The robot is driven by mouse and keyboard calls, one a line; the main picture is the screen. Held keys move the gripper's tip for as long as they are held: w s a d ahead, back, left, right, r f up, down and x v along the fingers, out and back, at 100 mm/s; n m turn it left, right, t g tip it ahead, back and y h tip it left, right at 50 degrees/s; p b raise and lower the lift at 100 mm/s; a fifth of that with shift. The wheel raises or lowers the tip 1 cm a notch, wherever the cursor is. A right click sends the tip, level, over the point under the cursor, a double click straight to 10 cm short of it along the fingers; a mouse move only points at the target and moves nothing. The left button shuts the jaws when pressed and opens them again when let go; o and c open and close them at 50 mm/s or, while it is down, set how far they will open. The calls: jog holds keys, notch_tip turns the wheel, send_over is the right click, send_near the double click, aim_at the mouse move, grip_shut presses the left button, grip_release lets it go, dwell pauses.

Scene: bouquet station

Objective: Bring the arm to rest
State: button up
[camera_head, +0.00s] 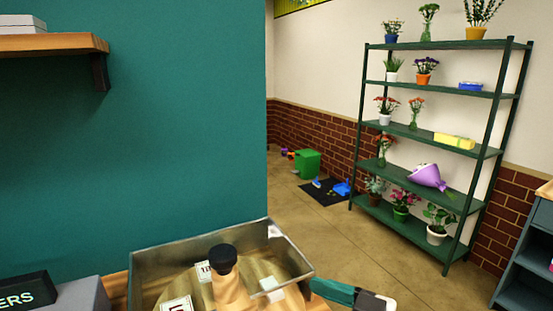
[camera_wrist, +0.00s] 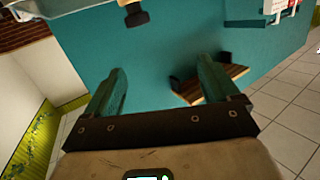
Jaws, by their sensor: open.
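My gripper (camera_wrist: 160,72) shows in the wrist view with its two teal fingers wide apart. Nothing is between the fingers. Beyond them is a teal wall (camera_wrist: 155,45), tilted in this view. In the head view a teal piece with a pale and dark end (camera_head: 372,302) shows at the bottom edge, right of a metal tray; I cannot tell for sure if it is part of my gripper. The rest of my arm is not clearly visible.
The metal tray (camera_head: 180,254) stands on a wooden top in front, with labelled items inside. A wooden wall shelf (camera_head: 50,43) is at upper left. A green plant rack (camera_head: 425,90) stands at right. A green bin (camera_head: 307,163) sits on the open floor.

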jog(key=s+d+f+m+g+h, duration=0.2)
jog(key=s+d+f+m+h, duration=0.45)
jog(key=d+f, duration=0.5)
jog(key=s+d+f+m+g+h, duration=0.2)
jog(key=s+d+f+m+h, duration=0.2)
jog(key=s+d+f+h, duration=0.8)
jog(key=s+f+g+y+b, duration=0.2)
jog(key=s+f+b, duration=0.1)
jog(key=f, duration=0.6)
jog(key=s+a+f+g+y+b, duration=0.1)
jog(key=s+f+b, duration=0.3)
jog(key=f, duration=0.5)
jog(key=shift+s+a+g+y+b, duration=0.25)
jog(key=shift+g+y+b, duration=0.35)
jog(key=shift+b, duration=0.6)
